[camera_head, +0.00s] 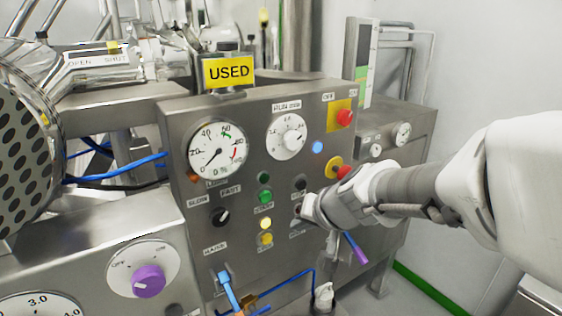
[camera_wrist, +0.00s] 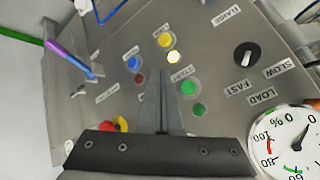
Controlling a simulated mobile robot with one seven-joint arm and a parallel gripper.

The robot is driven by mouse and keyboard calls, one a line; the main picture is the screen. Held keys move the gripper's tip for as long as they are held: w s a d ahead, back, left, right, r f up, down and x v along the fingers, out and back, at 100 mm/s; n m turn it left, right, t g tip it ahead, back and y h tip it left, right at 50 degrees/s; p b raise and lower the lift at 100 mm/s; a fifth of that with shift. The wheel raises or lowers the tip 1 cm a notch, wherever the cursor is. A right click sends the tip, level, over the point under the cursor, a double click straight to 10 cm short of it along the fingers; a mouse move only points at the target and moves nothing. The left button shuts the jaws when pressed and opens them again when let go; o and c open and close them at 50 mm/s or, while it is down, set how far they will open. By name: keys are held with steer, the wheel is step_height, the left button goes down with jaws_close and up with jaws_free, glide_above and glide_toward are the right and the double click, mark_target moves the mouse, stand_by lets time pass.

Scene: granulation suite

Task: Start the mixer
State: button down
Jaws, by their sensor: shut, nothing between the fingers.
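The mixer's grey control panel (camera_head: 185,150) faces me. Its green button (camera_head: 265,196) sits beside a label reading START, below a darker green lamp (camera_head: 263,178). My gripper (camera_head: 304,210) is shut and empty, in front of the panel to the right of the green button. In the wrist view my closed fingers (camera_wrist: 159,75) point at the panel, with the green button (camera_wrist: 188,88) to their right and the darker green lamp (camera_wrist: 198,109) below it. I cannot tell whether the fingertips touch the panel. The green button appears unlit.
A lit yellow lamp (camera_head: 265,224) and a yellow button (camera_head: 266,239) sit below the green one. A black selector (camera_head: 221,216) is at left. A red knob on a yellow plate (camera_head: 344,117) is upper right. Blue (camera_wrist: 134,63) and red (camera_wrist: 140,78) controls lie near my fingers.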

mark_target(265, 197)
steer(key=shift+w, duration=0.1)
stand_by(0.3)
steer(key=shift+w+a+p, duration=0.7)
steer(key=shift+w+a, duration=0.15)
steer(key=shift+w, duration=0.35)
steer(key=shift+w+a+p, duration=0.75)
steer(key=shift+w+a, duration=0.05)
steer(key=shift+w, duration=0.4)
steer(key=shift+w+a+p, duration=0.7)
steer(key=shift+w+a, duration=0.15)
steer(key=shift+w, duration=0.35)
steer(key=shift+w+a, duration=0.1)
steer(key=shift+w, duration=0.05)
steer(key=shift+w+a, duration=0.1)
steer(key=shift+w, duration=0.1)
